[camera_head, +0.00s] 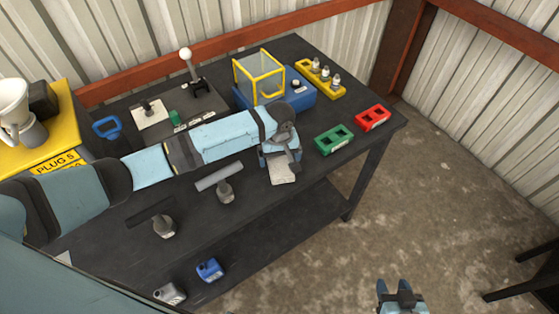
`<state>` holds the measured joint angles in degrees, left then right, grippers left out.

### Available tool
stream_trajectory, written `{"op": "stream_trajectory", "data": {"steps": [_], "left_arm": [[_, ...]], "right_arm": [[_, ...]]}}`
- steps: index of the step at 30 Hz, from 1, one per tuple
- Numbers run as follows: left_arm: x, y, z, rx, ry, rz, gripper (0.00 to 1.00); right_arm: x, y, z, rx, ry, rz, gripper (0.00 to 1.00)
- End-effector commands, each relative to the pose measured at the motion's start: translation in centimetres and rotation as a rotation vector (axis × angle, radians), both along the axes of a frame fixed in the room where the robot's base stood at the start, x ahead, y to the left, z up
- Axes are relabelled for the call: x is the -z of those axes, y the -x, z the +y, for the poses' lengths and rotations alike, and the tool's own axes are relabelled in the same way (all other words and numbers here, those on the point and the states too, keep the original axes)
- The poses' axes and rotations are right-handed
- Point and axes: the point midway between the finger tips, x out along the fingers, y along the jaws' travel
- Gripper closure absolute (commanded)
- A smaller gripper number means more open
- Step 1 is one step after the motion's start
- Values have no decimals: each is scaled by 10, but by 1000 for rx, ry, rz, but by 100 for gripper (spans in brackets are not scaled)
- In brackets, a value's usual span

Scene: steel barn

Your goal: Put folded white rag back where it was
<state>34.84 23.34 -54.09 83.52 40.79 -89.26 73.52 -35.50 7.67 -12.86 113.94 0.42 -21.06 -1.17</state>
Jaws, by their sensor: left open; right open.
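The folded white rag (283,174) lies on the dark table near its front edge, flat as far as I can see. My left arm reaches in from the left over the table, and my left gripper (280,156) is open just above the back part of the rag. The gripper hides that part, and I cannot tell whether the fingers touch it. My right gripper (400,290) is open and empty, at the bottom of the view, away from the table over the floor.
Right of the rag are a green tray (334,139) and a red tray (373,118). Behind are a yellow-framed clear box (259,76) and a yellow holder (320,78). Two grey T-shaped pieces (224,191) (163,227) stand left. A blue object (209,269) sits lower down.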

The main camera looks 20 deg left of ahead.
Motion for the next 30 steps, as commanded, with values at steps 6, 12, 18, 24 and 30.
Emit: {"op": "stream_trajectory", "data": {"steps": [6,12,18,24,30], "left_arm": [[-49,-1,0,0,2,-3,3],[-83,-1,-1,1,2,-2,3],[-96,0,-1,0,1,0,3],[-97,0,0,0,0,0,3],[-97,0,0,0,0,0,3]], "right_arm": [[4,0,0,0,-1,2,53],[5,0,1,-1,-1,3,53],[6,1,1,-2,-2,4,53],[5,0,1,-2,-2,3,53],[5,0,1,-3,-1,1,53]]}}
